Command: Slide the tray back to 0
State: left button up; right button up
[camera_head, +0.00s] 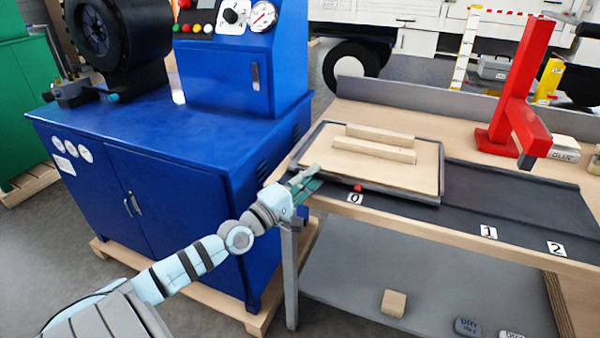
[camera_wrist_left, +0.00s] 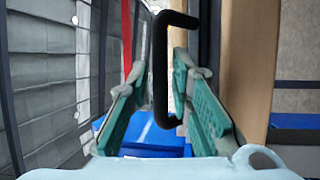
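The tray (camera_head: 430,196) is a shallow dark frame with a light wooden board (camera_head: 360,163) and two upright wooden strips on it. It lies on the dark track at its left end, its red mark (camera_head: 357,188) just above the 0 label (camera_head: 355,198). My left gripper (camera_head: 304,180) is at the tray's left end. In the left wrist view, a black bar handle (camera_wrist_left: 160,70) stands between the open fingers of my left gripper (camera_wrist_left: 160,85). The right finger is closer to the bar; I cannot tell whether it touches. My right gripper does not show.
The track (camera_head: 520,200) runs right past the 1 label (camera_head: 489,232) and the 2 label (camera_head: 556,249) and is bare there. A red press (camera_head: 520,90) stands behind it. A blue machine cabinet (camera_head: 170,200) is close beside my left arm. A small wooden block (camera_head: 393,303) lies on the lower shelf.

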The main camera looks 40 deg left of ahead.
pick_arm(q)
jog(key=s+a+f, duration=0.1)
jog(key=s, duration=0.9)
jog(key=shift+s+f, duration=0.35)
jog(key=shift+f, duration=0.05)
